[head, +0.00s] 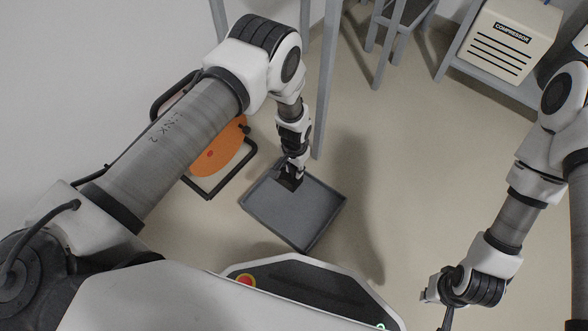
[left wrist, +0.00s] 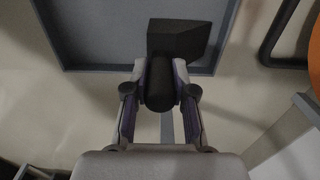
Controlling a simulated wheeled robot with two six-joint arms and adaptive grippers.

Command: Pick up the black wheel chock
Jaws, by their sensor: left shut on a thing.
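The black wheel chock (left wrist: 178,42) is a dark wedge-like block in the left wrist view. It also shows small and dark in the head view (head: 288,183), at the upper edge of the grey tray (head: 296,215). My left gripper (head: 293,173) reaches down over the tray. In the left wrist view my left gripper (left wrist: 160,82) is shut on the narrow part of the chock. I cannot tell whether the chock touches the tray. My right gripper (head: 440,312) hangs at the lower right, far from the tray, and its fingers are unclear.
An orange reel (head: 212,150) on a black frame stands left of the tray. A grey table leg (head: 326,90) rises close behind the tray. A cream compressor (head: 505,40) sits on a shelf at the upper right. The floor right of the tray is clear.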

